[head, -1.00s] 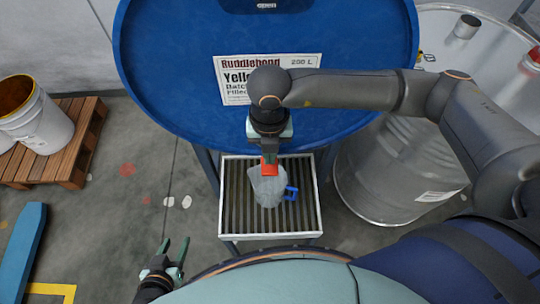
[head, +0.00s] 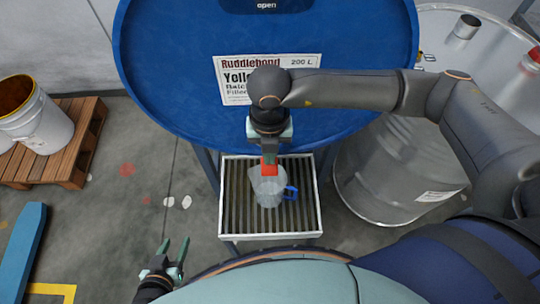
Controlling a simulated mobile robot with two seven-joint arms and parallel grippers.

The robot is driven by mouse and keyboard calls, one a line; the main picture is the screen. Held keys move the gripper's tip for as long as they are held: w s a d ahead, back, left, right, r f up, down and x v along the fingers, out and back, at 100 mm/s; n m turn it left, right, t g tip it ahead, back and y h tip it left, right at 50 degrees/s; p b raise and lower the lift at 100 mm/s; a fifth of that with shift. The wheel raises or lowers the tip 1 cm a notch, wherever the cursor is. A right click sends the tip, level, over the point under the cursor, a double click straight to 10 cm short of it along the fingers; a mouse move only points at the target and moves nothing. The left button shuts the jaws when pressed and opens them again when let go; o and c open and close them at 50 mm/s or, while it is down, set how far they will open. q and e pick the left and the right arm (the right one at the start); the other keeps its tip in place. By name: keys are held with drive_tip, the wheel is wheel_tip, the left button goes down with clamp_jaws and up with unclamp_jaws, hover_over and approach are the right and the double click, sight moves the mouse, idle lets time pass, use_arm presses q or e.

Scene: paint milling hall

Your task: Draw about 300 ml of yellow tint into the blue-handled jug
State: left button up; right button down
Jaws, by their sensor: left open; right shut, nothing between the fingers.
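The blue-handled jug (head: 268,194), clear and whitish, stands on the slatted drip tray (head: 232,222), its blue handle to the right. I cannot make out any yellow in it. The blue drum (head: 170,70) with the "Yello…" label (head: 232,92) is behind and above it. My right gripper (head: 269,158) is shut in front of the drum, just above the jug, at a red part (head: 269,168) that is probably the tap lever. The tap itself is mostly hidden. My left gripper (head: 175,252) is open and empty, low on the left, apart from the jug.
A wooden pallet (head: 75,165) with a white bucket (head: 38,122) stands at the left. A grey steel drum (head: 385,170) stands right of the tray. A blue beam (head: 25,245) lies at lower left.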

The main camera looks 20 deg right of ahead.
idle(0.3)
drive_tip(key=shift+f+b, duration=1.7)
drive_tip(key=shift+f, duration=0.5)
idle(0.7)
idle(1.0)
